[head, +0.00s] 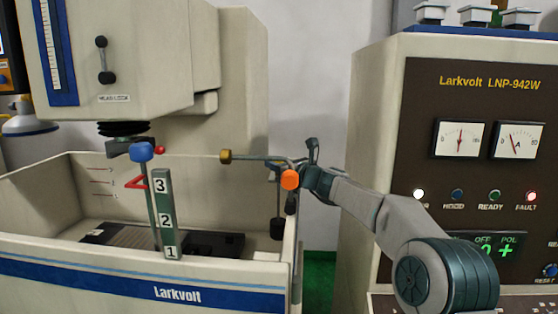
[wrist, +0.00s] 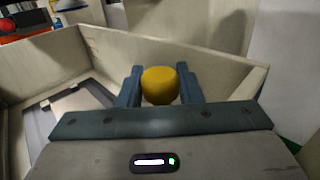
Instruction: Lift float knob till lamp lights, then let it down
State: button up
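A round yellow knob (wrist: 160,86) fills the space between the two fingers of my gripper (wrist: 160,78) in the wrist view. The fingers touch its sides, as far as I can see. On the panel a white lamp (head: 419,193) and the FAULT lamp (head: 530,196) look lit. The HOOD lamp (head: 457,194) and READY lamp (head: 494,195) look dim. The knob's underside is hidden.
An orange knob (head: 290,179) shows near my wrist. The cabinet (head: 375,130) stands right.

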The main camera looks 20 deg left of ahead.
jog(key=shift+r+p, duration=0.4)
jog(key=shift+r, duration=0.95)
jog(key=shift+c, duration=0.2)
jog(key=shift+f, duration=0.15)
dwell(1.0)
jog(key=shift+f+b, duration=1.15)
jog(key=o, duration=0.7)
jog(key=shift+o, duration=0.2)
jog(key=shift+d, duration=0.1)
